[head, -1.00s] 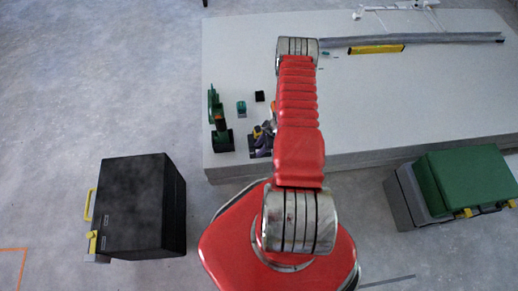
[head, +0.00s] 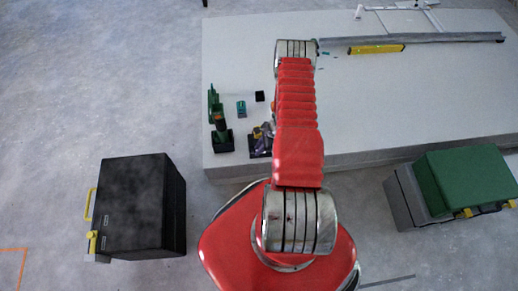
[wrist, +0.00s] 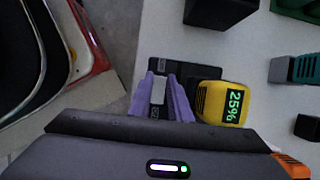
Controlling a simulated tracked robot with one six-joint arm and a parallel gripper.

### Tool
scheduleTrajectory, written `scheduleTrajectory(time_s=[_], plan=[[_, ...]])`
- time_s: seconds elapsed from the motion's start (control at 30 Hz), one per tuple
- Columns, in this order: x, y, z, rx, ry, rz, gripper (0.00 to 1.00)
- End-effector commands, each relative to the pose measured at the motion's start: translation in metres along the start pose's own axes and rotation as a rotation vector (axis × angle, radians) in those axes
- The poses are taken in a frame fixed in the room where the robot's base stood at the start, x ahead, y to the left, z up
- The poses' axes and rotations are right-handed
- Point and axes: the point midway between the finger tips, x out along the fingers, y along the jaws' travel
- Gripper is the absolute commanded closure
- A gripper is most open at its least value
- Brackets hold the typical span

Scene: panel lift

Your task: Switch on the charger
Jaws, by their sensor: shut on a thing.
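The charger (wrist: 205,65) is a black base, seen in the wrist view at upper centre. A yellow battery (wrist: 211,103) sits on its right side, with a green display reading 25%. My gripper (wrist: 160,92) has purple fingers on either side of a pale grey piece (wrist: 159,86) at the charger's left part. The fingers are shut on it; its exact shape is partly hidden. In the head view my gripper (head: 266,142) is half behind my red arm, over the charger (head: 254,154) near the panel's front left corner.
The pale panel (head: 420,95) is wide. A green tool on a black base (head: 222,143), a teal item (head: 241,108) and a black block (head: 260,96) stand near the charger. A yellow level (head: 376,49) lies farther back. Black (head: 130,205) and green (head: 465,180) cases stand on the floor.

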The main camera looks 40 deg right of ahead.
Motion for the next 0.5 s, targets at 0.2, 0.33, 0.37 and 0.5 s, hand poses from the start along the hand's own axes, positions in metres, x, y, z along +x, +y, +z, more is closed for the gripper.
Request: scheduleTrajectory(time_s=[0.2, 0.33, 0.37, 0.5], plan=[[-0.0001, 0.0002, -0.0009, 0.001, -0.01, 0.0, 1.0], [-0.0008, -0.0005, -0.0031, 0.003, -0.049, -0.001, 1.0], [-0.0009, -0.0004, -0.0033, 0.003, -0.064, -0.001, 1.0], [-0.0016, -0.0001, -0.006, 0.003, -0.137, -0.001, 1.0]])
